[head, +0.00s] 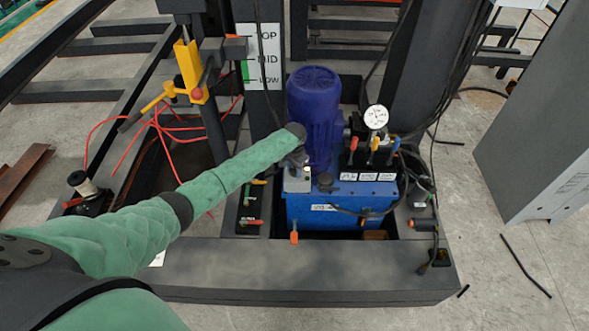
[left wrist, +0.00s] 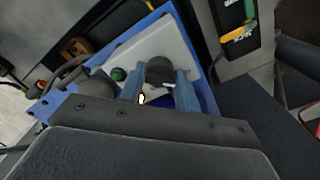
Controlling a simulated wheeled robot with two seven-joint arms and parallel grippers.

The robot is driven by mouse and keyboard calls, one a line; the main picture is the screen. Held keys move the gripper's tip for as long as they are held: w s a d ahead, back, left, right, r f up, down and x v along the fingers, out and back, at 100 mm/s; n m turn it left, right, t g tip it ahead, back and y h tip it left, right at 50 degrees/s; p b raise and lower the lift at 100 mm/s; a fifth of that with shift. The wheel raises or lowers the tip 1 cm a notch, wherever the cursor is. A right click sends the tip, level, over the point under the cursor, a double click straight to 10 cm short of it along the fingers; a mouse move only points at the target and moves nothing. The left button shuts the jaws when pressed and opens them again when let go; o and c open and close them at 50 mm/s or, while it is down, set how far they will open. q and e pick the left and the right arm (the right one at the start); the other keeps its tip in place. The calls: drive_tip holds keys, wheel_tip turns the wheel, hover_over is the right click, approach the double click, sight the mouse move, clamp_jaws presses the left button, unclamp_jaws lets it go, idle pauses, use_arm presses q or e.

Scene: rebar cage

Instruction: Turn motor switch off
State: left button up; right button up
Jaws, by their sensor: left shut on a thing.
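The motor switch is a dark knob (left wrist: 160,71) on a light grey panel (left wrist: 178,42), seen in the left wrist view. My left gripper (left wrist: 160,84) is shut on this knob, with one blue-grey finger on each side. In the head view my left arm reaches from the lower left, and the gripper (head: 298,160) is over the small grey switch box (head: 297,182) in front of the blue motor (head: 314,105). The arm's end hides the knob there. A green button (left wrist: 118,74) sits beside the knob. My right gripper is not in view.
The blue hydraulic tank (head: 325,212) carries a pressure gauge (head: 376,117) and several coloured levers (head: 374,150) to the right. A yellow lever assembly (head: 189,68) stands to the left. A grey cabinet (head: 540,130) is at far right. Loose cables hang around the frame.

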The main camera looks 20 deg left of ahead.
sight(294, 169)
use_arm(q)
drive_tip(key=o, duration=1)
drive_tip(key=shift+r, duration=0.55)
drive_tip(key=shift+r+b, duration=0.95)
drive_tip(key=shift+r, duration=2.45)
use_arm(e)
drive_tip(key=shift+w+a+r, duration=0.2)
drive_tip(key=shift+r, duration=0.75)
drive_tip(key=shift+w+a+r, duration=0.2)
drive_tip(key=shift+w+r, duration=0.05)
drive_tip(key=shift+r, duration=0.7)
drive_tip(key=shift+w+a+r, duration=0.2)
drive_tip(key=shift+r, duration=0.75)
